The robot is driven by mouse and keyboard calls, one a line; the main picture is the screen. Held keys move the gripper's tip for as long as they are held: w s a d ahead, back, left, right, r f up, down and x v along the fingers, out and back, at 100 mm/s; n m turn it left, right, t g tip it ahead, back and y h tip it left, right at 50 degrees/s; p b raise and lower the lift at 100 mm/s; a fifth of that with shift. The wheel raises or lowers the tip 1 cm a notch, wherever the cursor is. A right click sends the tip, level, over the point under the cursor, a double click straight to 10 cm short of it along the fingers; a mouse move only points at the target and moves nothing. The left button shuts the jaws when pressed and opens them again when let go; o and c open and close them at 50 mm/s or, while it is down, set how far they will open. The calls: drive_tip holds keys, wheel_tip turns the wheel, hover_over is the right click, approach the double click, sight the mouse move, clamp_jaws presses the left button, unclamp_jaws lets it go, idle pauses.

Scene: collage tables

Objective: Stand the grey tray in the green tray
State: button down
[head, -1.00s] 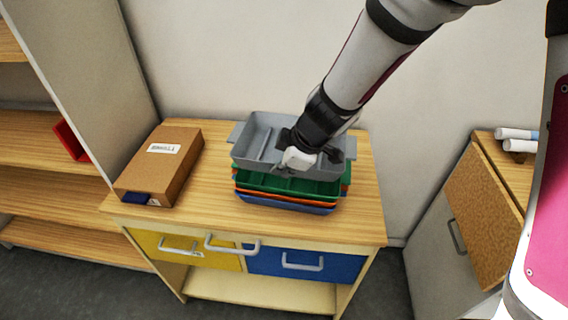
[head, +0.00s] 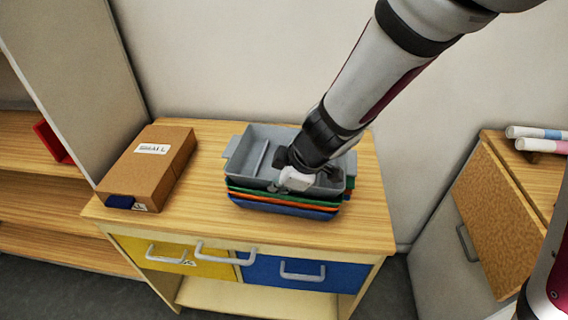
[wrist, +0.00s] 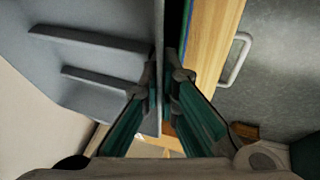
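The grey tray (head: 247,157), with dividers inside, sits right on top of the green tray (head: 350,183), its base hidden within the green rim. Only a thin edge of green shows. My gripper (head: 297,181) is at the grey tray's front wall. In the wrist view my gripper (wrist: 162,78) has one finger on each side of the grey tray's wall (wrist: 157,40), closed on it. The exact seating of the grey tray inside the green one is hidden.
Orange and blue trays (head: 290,211) lie under the green one on the wooden cabinet top (head: 190,215). A brown box (head: 150,168) stands to the left. Drawer handles (head: 225,255) stick out in front. A cabinet with rolls (head: 535,133) is at right.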

drive_tip(key=shift+s+f, duration=0.1)
drive_tip(key=c, duration=1.7)
unclamp_jaws()
drive_tip(key=shift+s+d+f, duration=0.1)
drive_tip(key=shift+f, duration=0.05)
drive_tip(key=v, duration=1.2)
drive_tip(key=shift+r, duration=0.25)
drive_tip(key=shift+w, duration=0.2)
